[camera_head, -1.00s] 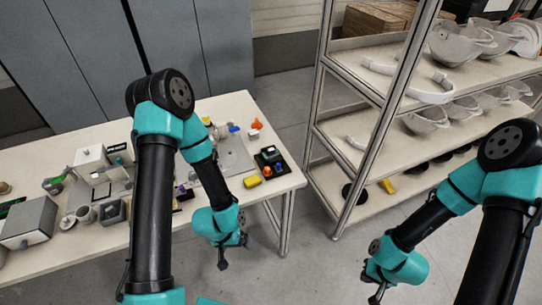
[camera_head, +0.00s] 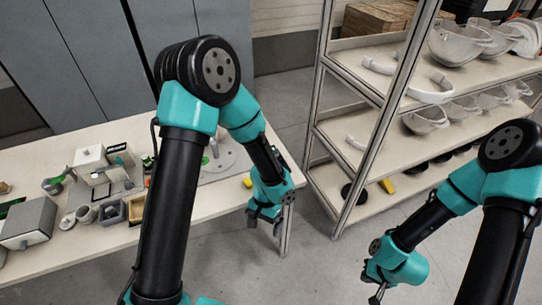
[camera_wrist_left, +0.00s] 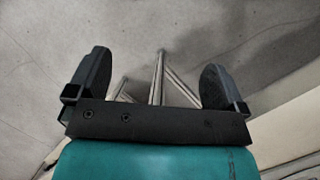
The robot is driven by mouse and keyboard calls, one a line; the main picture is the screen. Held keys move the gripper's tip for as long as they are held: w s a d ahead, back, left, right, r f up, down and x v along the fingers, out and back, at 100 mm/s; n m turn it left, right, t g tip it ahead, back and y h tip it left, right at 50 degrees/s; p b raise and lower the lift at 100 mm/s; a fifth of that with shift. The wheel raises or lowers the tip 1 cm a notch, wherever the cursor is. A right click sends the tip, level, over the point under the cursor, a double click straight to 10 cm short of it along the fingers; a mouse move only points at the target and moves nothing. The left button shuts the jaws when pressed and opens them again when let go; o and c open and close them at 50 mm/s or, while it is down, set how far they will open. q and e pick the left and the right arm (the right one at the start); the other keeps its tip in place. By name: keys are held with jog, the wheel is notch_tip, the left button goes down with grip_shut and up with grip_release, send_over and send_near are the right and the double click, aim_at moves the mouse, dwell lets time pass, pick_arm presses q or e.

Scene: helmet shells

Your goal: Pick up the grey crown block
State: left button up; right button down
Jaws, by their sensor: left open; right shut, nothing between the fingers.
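I cannot pick out the grey crown block with certainty; my left arm covers part of the table where it may be. My left gripper (camera_head: 265,216) is off the table's right end, above the floor, and its fingers are apart. In the left wrist view the open left gripper (camera_wrist_left: 157,88) holds nothing, with floor and metal legs beyond it. My right gripper (camera_head: 376,290) hangs low at the bottom right, away from the table and empty; its fingertips are small there.
A metal shelf rack (camera_head: 345,172) with helmet shells (camera_head: 462,42) stands at right. Floor between table and rack is clear.

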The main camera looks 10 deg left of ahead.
pick_arm(q)
jog(key=w+r+n, duration=0.1)
jog(key=w+r, duration=0.2)
jog(key=w, duration=0.1)
jog(key=w+r+n+t+y, duration=0.1)
jog(key=w+r, duration=0.3)
jog(key=w, duration=0.1)
jog(key=w+d+r+n+y, duration=0.1)
jog(key=w+r, duration=0.2)
jog(key=w, duration=0.1)
jog(key=shift+w+r+n+t, duration=0.3)
jog(key=shift+w+r+t, duration=0.05)
jog(key=shift+w+t, duration=0.05)
jog(key=w+a+r+n+t+h, duration=0.1)
jog(key=w+a+r+n, duration=0.1)
jog(key=w+r, duration=0.3)
jog(key=w+a+r+n+t+h, duration=0.1)
jog(key=w+a+r+n, duration=0.2)
jog(key=w, duration=0.6)
notch_tip(320, 180, up, 4)
jog(key=shift+a+f+n, duration=0.25)
jog(key=shift+a+n, duration=0.05)
jog(key=shift+n, duration=0.8)
notch_tip(320, 180, down, 12)
jog(key=shift+f, duration=0.15)
jog(key=shift+f, duration=0.1)
jog(key=shift+f, duration=2.5)
